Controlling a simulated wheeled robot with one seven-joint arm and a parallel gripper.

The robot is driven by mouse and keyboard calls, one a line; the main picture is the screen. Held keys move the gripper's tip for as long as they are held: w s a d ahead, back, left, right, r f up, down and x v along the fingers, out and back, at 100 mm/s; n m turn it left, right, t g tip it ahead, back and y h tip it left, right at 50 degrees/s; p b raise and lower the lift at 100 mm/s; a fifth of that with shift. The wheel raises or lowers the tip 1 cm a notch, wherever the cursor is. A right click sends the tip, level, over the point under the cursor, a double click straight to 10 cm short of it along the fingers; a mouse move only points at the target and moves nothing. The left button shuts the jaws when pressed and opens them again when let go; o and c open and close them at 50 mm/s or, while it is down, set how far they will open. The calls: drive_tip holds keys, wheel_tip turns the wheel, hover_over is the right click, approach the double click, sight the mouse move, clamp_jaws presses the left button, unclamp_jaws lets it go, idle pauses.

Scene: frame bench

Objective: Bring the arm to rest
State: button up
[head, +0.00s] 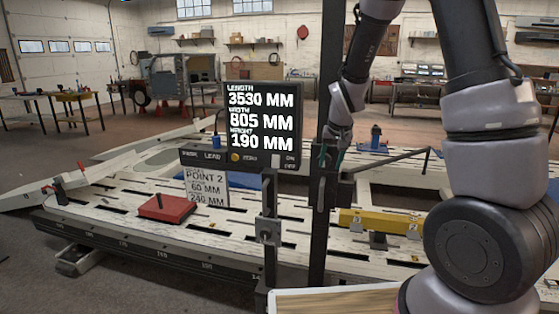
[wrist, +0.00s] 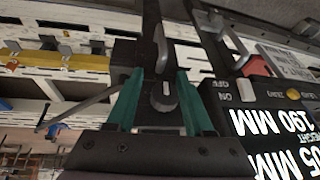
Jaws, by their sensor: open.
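My gripper (head: 333,151) is in front of the dark upright post (head: 318,240), just right of the display box (head: 260,122). In the wrist view its two green fingers (wrist: 160,80) stand apart. A grey lever-like part (wrist: 163,98) on the dark post shows between the fingers. I cannot tell whether the fingers touch it. The display reads length 3530 mm, width 805 mm and a third line of 190 mm. My arm reaches down from the upper right of the head view.
A white slotted frame bench (head: 110,212) spans the middle. On it are a red block (head: 167,208), a "Point 2" card (head: 206,188) and a yellow beam (head: 380,222). A wooden-edged board (head: 335,300) is at the front. Open floor lies behind the bench.

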drive_tip(key=s+d+r+m+t+y, duration=0.1)
drive_tip(key=s+d+r, duration=0.1)
drive_tip(key=s+r, duration=0.45)
drive_tip(key=s+d+r, duration=0.2)
drive_tip(key=s+r, duration=0.2)
drive_tip(key=r, duration=0.6)
drive_tip(key=s+r, duration=0.3)
drive_tip(key=s, duration=0.4)
drive_tip(key=s+r+m+t, duration=0.1)
drive_tip(key=s+r, duration=0.3)
drive_tip(key=s, duration=0.3)
drive_tip(key=shift+s+d+t+y, duration=0.25)
drive_tip(key=shift+d+t+y, duration=0.05)
drive_tip(key=shift+d, duration=0.05)
drive_tip(key=shift+d, duration=0.15)
